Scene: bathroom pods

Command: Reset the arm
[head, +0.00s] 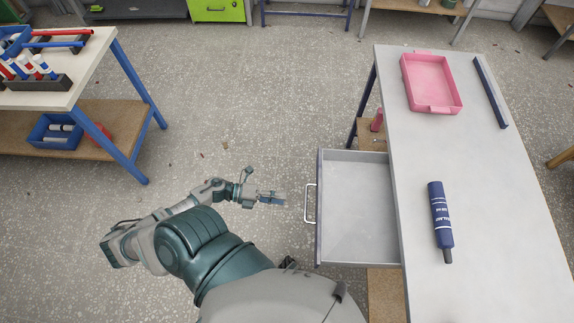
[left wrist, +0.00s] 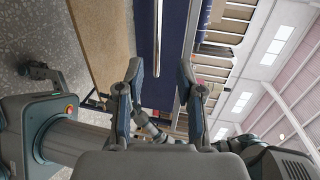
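My left gripper (head: 274,197) is over the floor, just left of the open drawer (head: 358,210). A small gap separates its fingertips from the drawer's pale handle (head: 310,203). In the left wrist view my left gripper (left wrist: 160,72) has its fingers spread apart with nothing held between them. The handle bar (left wrist: 158,38) and the dark blue drawer front (left wrist: 176,45) show beyond the fingertips. The drawer is pulled out from the table and looks empty. My right gripper cannot be made out in either view.
On the grey table (head: 490,200) are a pink tray (head: 430,80), a dark blue tube (head: 440,215) and a dark blue bar (head: 490,92). A blue-legged workbench (head: 90,65) stands at the upper left. The floor between is mostly clear.

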